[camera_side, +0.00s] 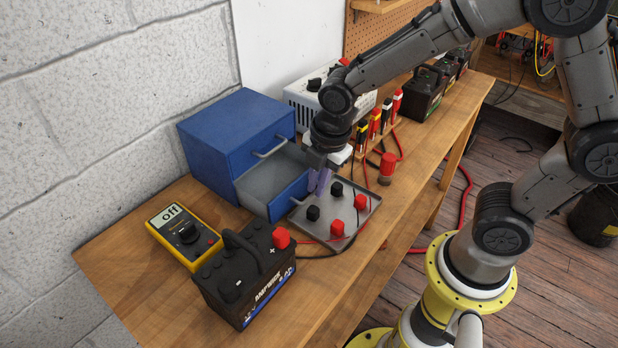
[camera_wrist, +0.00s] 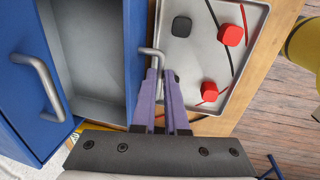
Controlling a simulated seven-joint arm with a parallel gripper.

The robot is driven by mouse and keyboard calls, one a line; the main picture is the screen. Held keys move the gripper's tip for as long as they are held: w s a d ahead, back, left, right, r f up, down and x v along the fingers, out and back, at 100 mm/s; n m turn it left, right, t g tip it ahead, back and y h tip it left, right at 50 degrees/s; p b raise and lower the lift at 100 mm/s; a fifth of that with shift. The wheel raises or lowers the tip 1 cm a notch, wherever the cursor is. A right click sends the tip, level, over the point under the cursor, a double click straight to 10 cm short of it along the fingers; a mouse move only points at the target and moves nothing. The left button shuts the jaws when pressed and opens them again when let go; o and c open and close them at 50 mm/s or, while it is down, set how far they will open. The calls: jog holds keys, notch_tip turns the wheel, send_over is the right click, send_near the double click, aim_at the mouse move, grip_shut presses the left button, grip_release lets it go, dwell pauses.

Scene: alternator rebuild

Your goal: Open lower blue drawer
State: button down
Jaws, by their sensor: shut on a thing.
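The blue drawer cabinet (camera_side: 222,140) stands against the wall on the bench. Its lower drawer (camera_side: 284,200) is pulled out, showing an empty grey inside; in the wrist view its grey interior (camera_wrist: 88,50) is on the left. The upper drawer is closed, with its grey handle (camera_wrist: 40,85) in view. My gripper (camera_side: 319,182) is at the front of the lower drawer. In the wrist view my purple fingers (camera_wrist: 163,90) are shut on the lower drawer's grey handle (camera_wrist: 150,52). Part of the handle is hidden by the fingers.
A metal tray (camera_side: 358,227) with black and red caps lies right in front of the open drawer. A yellow multimeter (camera_side: 184,236) reading off and a black battery (camera_side: 243,280) stand at the front left. Clamps (camera_side: 376,124) and more batteries (camera_side: 425,92) stand farther back.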

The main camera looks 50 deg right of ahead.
jog(key=shift+s+r, duration=0.1)
jog(key=shift+s, duration=0.45)
jog(key=c, duration=0.9)
grip_release()
jog(key=shift+c, duration=0.2)
notch_tip(320, 180, up, 14)
jog(key=s, duration=0.2)
jog(key=shift+s+f, duration=0.25)
